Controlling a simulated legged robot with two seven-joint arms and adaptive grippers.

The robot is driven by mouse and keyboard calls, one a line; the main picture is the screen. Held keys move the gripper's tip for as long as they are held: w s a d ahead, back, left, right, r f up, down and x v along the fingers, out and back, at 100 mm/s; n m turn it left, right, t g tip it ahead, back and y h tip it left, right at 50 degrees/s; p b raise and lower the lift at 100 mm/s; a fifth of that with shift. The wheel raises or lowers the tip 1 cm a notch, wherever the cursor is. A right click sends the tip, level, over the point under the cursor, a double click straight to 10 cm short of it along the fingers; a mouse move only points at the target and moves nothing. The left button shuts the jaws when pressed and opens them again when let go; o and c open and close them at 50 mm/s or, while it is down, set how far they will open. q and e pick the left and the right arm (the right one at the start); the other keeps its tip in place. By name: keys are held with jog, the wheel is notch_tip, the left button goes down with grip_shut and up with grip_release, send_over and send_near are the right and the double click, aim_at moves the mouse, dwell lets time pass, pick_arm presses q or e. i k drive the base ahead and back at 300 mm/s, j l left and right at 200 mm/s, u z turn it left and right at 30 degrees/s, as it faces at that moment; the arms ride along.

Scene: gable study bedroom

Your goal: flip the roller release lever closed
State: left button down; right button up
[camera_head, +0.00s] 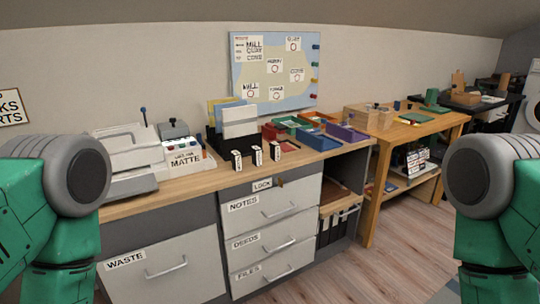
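A white machine (185,155) labelled MATTE sits on the left part of the wooden desktop. A thin upright lever with a dark blue knob (143,111) stands at its left rear. It looks like the roller release lever, but no label on it can be read. Its base is hidden behind the white parts. A second dark knob (173,122) tops a grey block on the machine. Only green and grey upper parts of my two arms show, at the left and right edges. Both grippers are out of view.
Drawers (267,207) are below. A wooden side table (430,125) stands right. The floor (390,265) ahead is clear.

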aim_at(143, 110)
jog(key=i+j, duration=0.3)
jog(key=i, duration=0.2)
jog(key=i+j, duration=0.3)
jog(key=i, duration=0.25)
